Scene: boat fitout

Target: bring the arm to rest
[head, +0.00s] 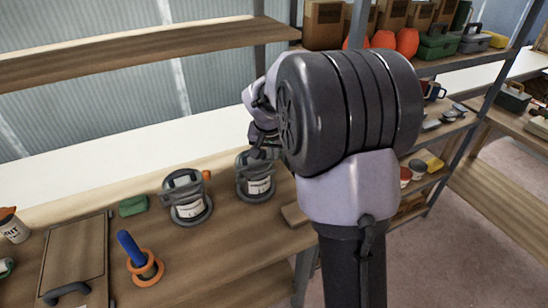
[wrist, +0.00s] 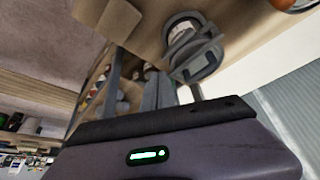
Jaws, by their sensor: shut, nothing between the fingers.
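My arm fills the middle right of the head view, folded with a large dark joint drum in front. My gripper is mostly hidden behind that drum; a small dark part of it (head: 262,135) shows just above a grey-framed canister (head: 256,187) with a white label. In the wrist view, the two grey fingers of my gripper (wrist: 158,82) lie side by side, shut with nothing between them. A grey-framed canister also shows in the wrist view (wrist: 190,45), apart from the fingers. I cannot tell the exact gap between gripper and canister in the head view.
An upper shelf (head: 140,50) and a loaded rack (head: 450,62) stand close by.

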